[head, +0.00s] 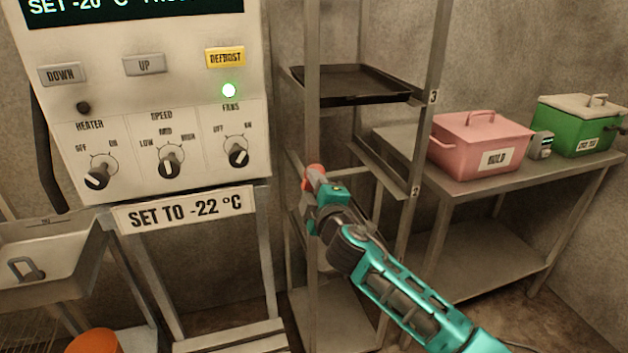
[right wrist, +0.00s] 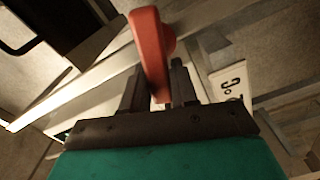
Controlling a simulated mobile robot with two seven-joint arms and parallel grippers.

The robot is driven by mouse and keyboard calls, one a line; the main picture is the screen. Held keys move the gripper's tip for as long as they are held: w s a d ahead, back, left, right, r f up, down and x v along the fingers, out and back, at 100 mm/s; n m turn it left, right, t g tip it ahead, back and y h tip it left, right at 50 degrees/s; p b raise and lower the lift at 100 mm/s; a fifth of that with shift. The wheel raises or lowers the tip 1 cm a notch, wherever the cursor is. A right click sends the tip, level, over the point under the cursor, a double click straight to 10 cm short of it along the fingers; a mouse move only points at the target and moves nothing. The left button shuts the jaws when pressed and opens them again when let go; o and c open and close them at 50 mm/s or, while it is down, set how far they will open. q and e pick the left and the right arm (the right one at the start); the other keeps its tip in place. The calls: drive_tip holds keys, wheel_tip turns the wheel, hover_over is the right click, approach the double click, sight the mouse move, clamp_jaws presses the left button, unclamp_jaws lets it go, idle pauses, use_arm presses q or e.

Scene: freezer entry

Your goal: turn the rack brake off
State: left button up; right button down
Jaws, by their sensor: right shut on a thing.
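The rack (head: 312,130) is a tall metal frame with shelf levels, standing right of the control panel. A red brake handle (head: 316,172) is on its near left post, below the dark tray. My right gripper (head: 313,186) reaches it from the lower right. In the right wrist view the red handle (right wrist: 152,50) stands between the two dark fingers (right wrist: 158,88), which are shut on it. The handle's pivot and any brake marking are hidden or too small to tell. My left gripper is not in view.
The control panel (head: 150,110) with knobs is at left, above a "SET TO -22 °C" sign (head: 185,210). A dark tray (head: 355,82) lies on the rack. A pink box (head: 470,145) and a green box (head: 575,125) stand on the table at right. An orange object (head: 93,342) is at lower left.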

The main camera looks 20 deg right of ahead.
drive_tip(key=shift+f+n, duration=0.15)
drive_tip(key=shift+n, duration=0.65)
drive_tip(key=c, duration=1)
unclamp_jaws()
drive_tip(key=shift+o, duration=0.2)
drive_tip(key=shift+s, duration=0.15)
drive_tip(key=s, duration=1.2)
drive_tip(key=shift+s+d, duration=0.2)
drive_tip(key=shift+s, duration=0.15)
